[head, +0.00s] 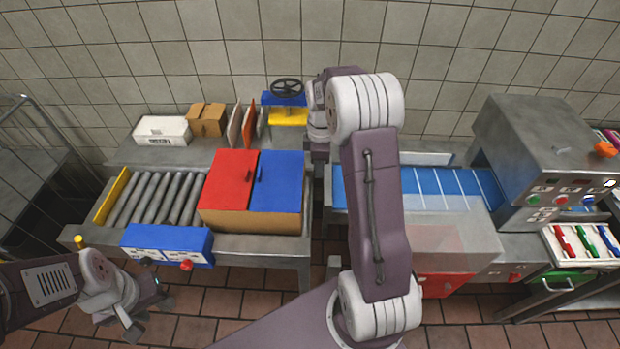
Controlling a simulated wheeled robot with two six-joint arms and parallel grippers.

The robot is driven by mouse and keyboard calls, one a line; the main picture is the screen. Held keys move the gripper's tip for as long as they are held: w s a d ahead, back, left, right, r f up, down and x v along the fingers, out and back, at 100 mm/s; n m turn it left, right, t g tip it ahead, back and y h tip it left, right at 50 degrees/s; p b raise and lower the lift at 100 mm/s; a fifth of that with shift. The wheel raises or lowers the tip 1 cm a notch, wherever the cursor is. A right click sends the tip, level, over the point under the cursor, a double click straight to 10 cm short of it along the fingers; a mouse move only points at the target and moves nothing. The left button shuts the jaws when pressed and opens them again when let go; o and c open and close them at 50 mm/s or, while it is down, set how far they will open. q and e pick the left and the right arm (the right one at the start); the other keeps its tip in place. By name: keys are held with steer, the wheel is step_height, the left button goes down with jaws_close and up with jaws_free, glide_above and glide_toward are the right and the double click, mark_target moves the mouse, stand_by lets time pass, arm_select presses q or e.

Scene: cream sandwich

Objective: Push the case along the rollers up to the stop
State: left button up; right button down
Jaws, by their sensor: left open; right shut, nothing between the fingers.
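The case (249,221) is a brown carton with a red panel and a blue panel on top. It sits on the right part of the rollers (155,198). The stop (111,196) is a yellow bar at the left end of the rollers, with bare rollers between it and the case. My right gripper (319,152) is shut and empty, just right of the case's far right corner; my own arm partly hides it, and I cannot tell if it touches the case. My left gripper (150,314) is open and empty, low in front of the roller bench.
A blue control box (167,244) with a red knob is on the bench front. Behind the rollers are a white box (162,131), a small carton (206,120) and upright boards (248,126). A blue belt (448,188) and a grey machine (535,140) stand right.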

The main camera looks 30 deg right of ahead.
arm_select(q)
steer(key=r+p, duration=0.2)
steer(key=shift+s+d+r+p, duration=0.1)
steer(key=shift+d+r+p, duration=0.2)
steer(key=shift+r, duration=0.05)
arm_select(e)
step_height(320, 180, down, 9)
steer(key=w+a, duration=0.2)
steer(key=shift+a+f, duration=0.15)
steer(key=shift+a, duration=0.25)
